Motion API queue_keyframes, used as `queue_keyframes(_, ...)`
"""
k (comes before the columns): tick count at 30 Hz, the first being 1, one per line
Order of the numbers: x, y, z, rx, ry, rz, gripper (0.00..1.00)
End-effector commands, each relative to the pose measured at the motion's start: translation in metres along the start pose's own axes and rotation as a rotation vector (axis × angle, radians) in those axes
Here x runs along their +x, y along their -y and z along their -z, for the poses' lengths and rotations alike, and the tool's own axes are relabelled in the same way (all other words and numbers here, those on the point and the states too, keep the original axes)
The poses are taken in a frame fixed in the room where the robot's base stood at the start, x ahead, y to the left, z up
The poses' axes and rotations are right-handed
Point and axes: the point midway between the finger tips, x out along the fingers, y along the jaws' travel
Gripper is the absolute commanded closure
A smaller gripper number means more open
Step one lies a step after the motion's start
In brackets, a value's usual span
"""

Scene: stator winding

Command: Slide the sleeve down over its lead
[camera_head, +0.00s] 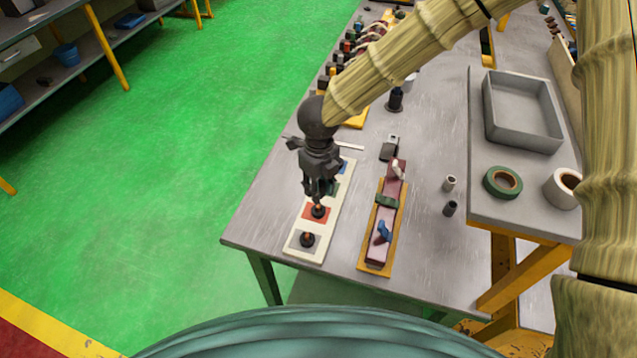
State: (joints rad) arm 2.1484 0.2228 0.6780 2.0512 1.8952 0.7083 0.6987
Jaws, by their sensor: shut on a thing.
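My gripper (317,198) points down over a pale board (297,247) with coloured squares, near the table's front left. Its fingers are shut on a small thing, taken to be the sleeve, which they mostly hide. Just below the fingertips, a dark round piece with an orange-brown upright tip (319,211) stands on the red square. A similar dark piece with a copper-coloured tip (307,239) stands on the grey square nearer the front. Whether the sleeve is around the lead under the fingers or above it, I cannot tell. Green and blue squares lie farther back, partly hidden by my gripper.
An orange board (374,268) with a long mauve block, green band and blue clip lies to the right. Small cylinders (449,183) stand beyond it. A grey tray (522,110) and tape rolls (502,182) sit on a raised shelf. Several coloured items line the table's back.

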Motion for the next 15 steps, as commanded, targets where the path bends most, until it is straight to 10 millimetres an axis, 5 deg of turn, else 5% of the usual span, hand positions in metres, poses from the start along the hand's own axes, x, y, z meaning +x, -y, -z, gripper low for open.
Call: queue_keyframes(15, 0.034, 0.003, -0.004, -0.001, -0.004, -0.003, 0.86)
